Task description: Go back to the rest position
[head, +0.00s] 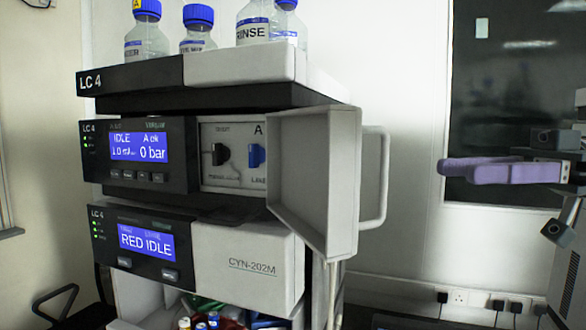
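My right gripper (488,171), with purple fingers, is at the right edge, pointing left. It is in front of the white wall and a dark window, apart from the instrument stack. The fingers overlap from this side, so their gap cannot be judged. No held object shows at their tips. My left gripper is out of view.
The LC 4 stack (245,269) fills the middle, with a swung-out door (312,180) and its handle (377,178) on the right side. Capped bottles (146,40) stand on top. Space shows between the handle and my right gripper. Wall sockets (459,298) sit low at right.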

